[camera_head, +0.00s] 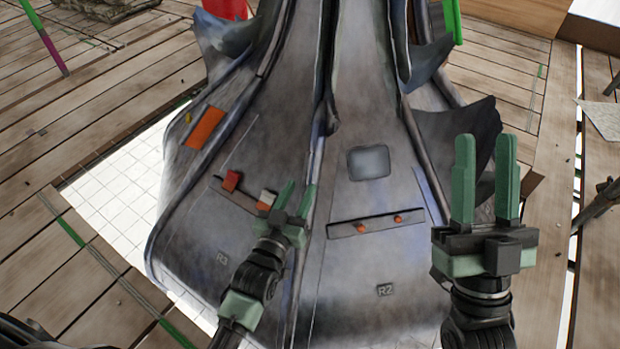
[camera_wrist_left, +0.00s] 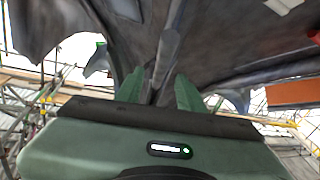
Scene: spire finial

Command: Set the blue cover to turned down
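No clearly blue cover shows. A pale blue-grey rounded square plate (camera_head: 368,162) sits on the right face of the grey metal spire base (camera_head: 330,275); I cannot tell whether it is the cover. My left gripper (camera_head: 298,187) is in front of the spire's left face, beside a small white part (camera_head: 267,197) on a strip there. Its two green fingers are apart with nothing visible between them, also in the left wrist view (camera_wrist_left: 160,85). My right gripper (camera_head: 487,138) is open and empty, with its fingers pointing up, at the right of the spire.
A red block (camera_head: 231,181) shares the left strip. An orange patch (camera_head: 205,128) is higher on the left. Torn metal flaps (camera_head: 465,135) stick out at right. Wooden planks surround the spire.

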